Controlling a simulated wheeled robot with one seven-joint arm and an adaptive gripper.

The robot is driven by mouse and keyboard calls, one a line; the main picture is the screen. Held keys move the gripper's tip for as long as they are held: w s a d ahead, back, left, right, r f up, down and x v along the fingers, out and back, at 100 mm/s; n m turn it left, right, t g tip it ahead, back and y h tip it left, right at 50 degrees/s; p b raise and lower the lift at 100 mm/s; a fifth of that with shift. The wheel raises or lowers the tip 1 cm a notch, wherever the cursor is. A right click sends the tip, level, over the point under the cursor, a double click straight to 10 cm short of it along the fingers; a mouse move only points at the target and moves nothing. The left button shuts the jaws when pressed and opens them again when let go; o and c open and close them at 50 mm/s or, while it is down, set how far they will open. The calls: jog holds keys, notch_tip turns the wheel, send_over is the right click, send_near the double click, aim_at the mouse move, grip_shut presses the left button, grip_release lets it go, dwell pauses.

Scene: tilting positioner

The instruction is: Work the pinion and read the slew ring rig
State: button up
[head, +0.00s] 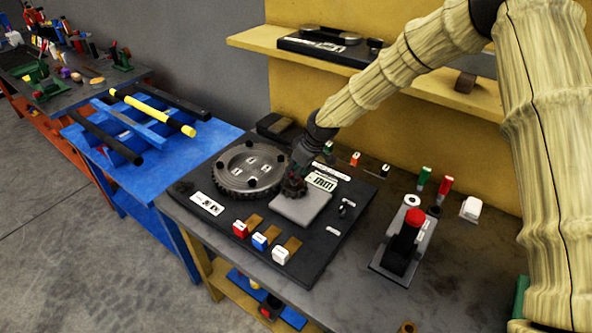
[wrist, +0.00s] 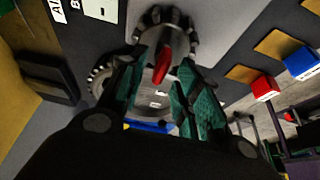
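The black rig board (head: 222,220) lies on the bench with the toothed grey slew ring (head: 245,180) at its left. The ring carries white number plates and dark knobs. The small dark pinion (head: 291,187) sits beside the ring, above a light grey plate (head: 303,209). In the wrist view the pinion (wrist: 183,42) has a red piece (wrist: 161,65) on it. My gripper (wrist: 166,72) is open, its green-padded fingers either side of the red piece with gaps visible. In the head view my gripper (head: 297,172) hides part of the pinion. The ring (wrist: 150,106) is partly hidden behind the fingers.
Red (head: 240,229), blue (head: 260,242) and white (head: 281,256) blocks line the board's front, near brown pads. A red-topped control box (head: 405,245) stands to the right. A yellow shelf (head: 440,88) overhangs the back. A blue table (head: 150,180) stands left.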

jog(key=shift+w+a+f, duration=0.1)
jog(key=shift+a+f, duration=0.1)
jog(key=shift+f, duration=0.35)
grip_shut()
jog(key=shift+f, duration=0.1)
jog(key=shift+m+b, duration=0.6)
jog(key=shift+a+m+t+h+b, duration=0.1)
jog(key=shift+m+t+h+b, duration=0.5)
jog(key=shift+m+b, duration=0.75)
jog(key=shift+m, duration=0.35)
